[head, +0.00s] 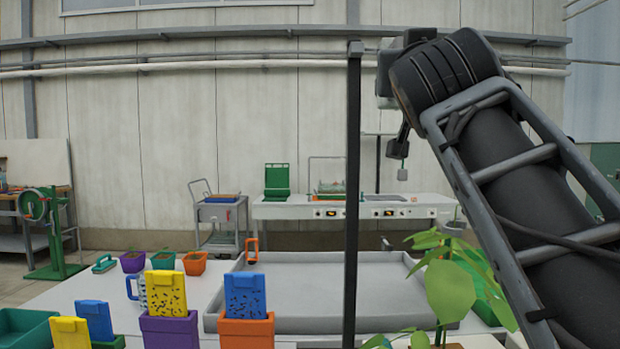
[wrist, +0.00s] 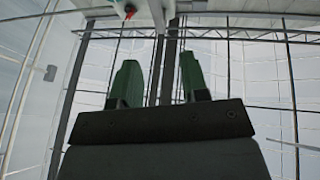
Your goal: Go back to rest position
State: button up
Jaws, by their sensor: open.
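In the wrist view my gripper (wrist: 160,78) shows two green fingers standing apart above a dark palm bar. Nothing is between them. The wrist view looks up past the fingers at the roof frame and pale wall panels. In the head view my arm is raised along the right side, its dark joint high against the wall and well above the table. I cannot make out the fingers clearly in the head view.
A white table in front holds a grey tray (head: 330,325), a purple pot (head: 170,332), an orange pot (head: 246,334) and a leafy plant (head: 450,290) below my arm. A dark upright post (head: 353,200) stands mid-view. A bench (head: 290,210) and cart (head: 220,215) stand behind.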

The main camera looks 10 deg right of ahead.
jog(key=w+a+f+n+g+y+p, duration=0.1)
jog(key=w+f+g+y+p, duration=0.2)
jog(key=f, duration=0.4)
jog(key=w+a+f+n+g+y+p, duration=0.1)
jog(key=w+f+g+p, duration=0.1)
jog(key=f+p, duration=0.35)
jog(key=w+a+f+n+g+y+p, duration=0.1)
jog(key=w+f+g+y+p, duration=0.15)
jog(key=f, duration=0.65)
jog(key=s+a+f+g+y+p, duration=0.1)
jog(key=s+f+g+p, duration=0.1)
jog(key=f, duration=0.5)
jog(key=s+a+f+n+g+y+p, duration=0.1)
jog(key=s+a+f+g+p, duration=0.1)
jog(key=s+f+g, duration=0.2)
jog(key=s+a+f+g+y+p, duration=0.1)
jog(key=s+f+g+p, duration=0.2)
jog(key=s+f, duration=0.4)
notch_tip(320, 180, down, 4)
jog(key=shift+s+a+f+n, duration=0.2)
jog(key=shift+s+a+n, duration=0.15)
jog(key=shift+a+n, duration=0.05)
